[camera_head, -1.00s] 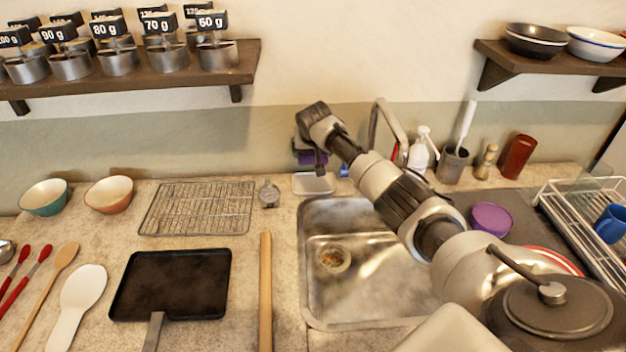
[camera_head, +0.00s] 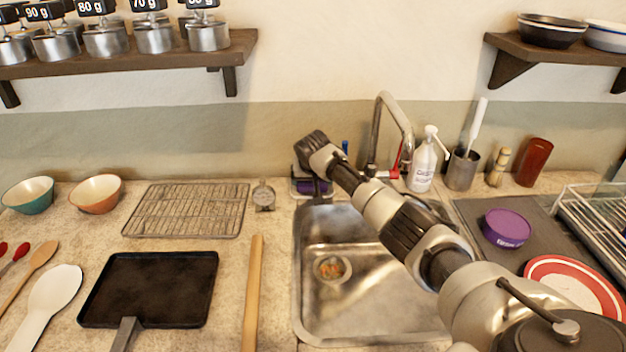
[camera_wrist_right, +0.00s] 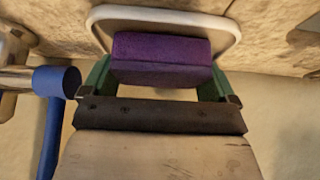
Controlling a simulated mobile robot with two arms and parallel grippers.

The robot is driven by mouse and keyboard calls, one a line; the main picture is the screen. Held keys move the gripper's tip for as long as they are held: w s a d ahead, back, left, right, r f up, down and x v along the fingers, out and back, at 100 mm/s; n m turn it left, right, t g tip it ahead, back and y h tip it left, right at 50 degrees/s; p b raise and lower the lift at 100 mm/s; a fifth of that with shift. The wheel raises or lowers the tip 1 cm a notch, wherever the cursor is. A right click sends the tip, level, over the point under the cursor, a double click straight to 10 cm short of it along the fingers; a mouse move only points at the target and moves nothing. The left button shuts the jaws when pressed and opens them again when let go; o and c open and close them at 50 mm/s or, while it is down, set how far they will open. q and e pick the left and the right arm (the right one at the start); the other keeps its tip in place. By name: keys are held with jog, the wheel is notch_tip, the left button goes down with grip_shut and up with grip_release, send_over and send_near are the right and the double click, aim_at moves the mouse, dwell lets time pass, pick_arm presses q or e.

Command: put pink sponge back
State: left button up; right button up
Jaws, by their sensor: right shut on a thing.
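The sponge looks purple rather than pink, both in the wrist view (camera_wrist_right: 160,55) and as a small patch in the head view (camera_head: 311,187). My right gripper (camera_wrist_right: 155,80) is shut on it, one green finger at each end. It is over a pale, white-rimmed dish (camera_wrist_right: 225,27) behind the sink. The sponge is low at the dish; I cannot tell whether it touches the bottom. In the head view the right gripper (camera_head: 310,177) points down there, mostly hidden by its own wrist. My left gripper is not in view.
The faucet (camera_head: 378,135) and a white soap bottle (camera_head: 423,165) stand right of the gripper. A blue-handled item (camera_wrist_right: 55,95) is close beside it. The sink (camera_head: 350,300) lies in front, and a small timer (camera_head: 263,195) to the left.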

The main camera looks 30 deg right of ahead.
jog(key=shift+f, duration=0.15)
jog(key=o, duration=0.6)
jog(key=shift+c, duration=0.2)
jog(key=v, duration=1.2)
